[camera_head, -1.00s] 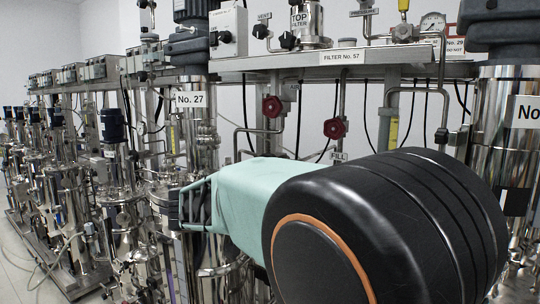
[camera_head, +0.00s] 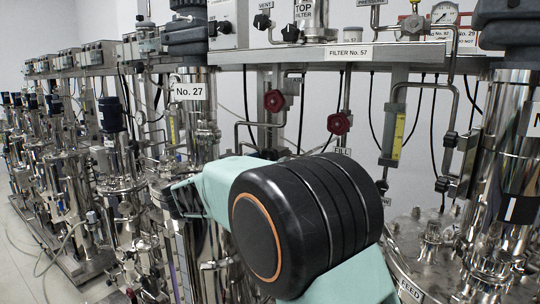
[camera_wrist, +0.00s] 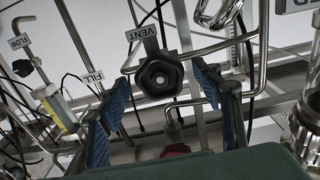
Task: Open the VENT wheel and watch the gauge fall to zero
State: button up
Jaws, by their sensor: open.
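In the wrist view a black lobed wheel (camera_wrist: 160,77) sits straight ahead, with a white VENT tag (camera_wrist: 142,34) just above it. My gripper (camera_wrist: 163,92) is open, its blue-padded fingers on either side of the wheel in the picture. I see no clear contact, and the depth between them is hard to tell. In the head view my gripper (camera_head: 172,198) is small and partly hidden behind my own arm. A VENT tag (camera_head: 264,8) there stands by a black knob (camera_head: 262,22) on the shelf. A round white gauge (camera_head: 444,13) is at the upper right; its reading is too small to tell.
Red wheels (camera_head: 274,101) and (camera_head: 338,124) hang below the FILTER No. 57 shelf (camera_head: 300,55). In the wrist view a red wheel (camera_wrist: 175,151) shows low, with a FILL tag (camera_wrist: 92,78) at left. Steel pipes crowd around. Skid No. 27 (camera_head: 189,91) stands behind my gripper.

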jog(key=shift+x, duration=1.05)
jog(key=c, duration=1.2)
jog(key=shift+f, duration=0.1)
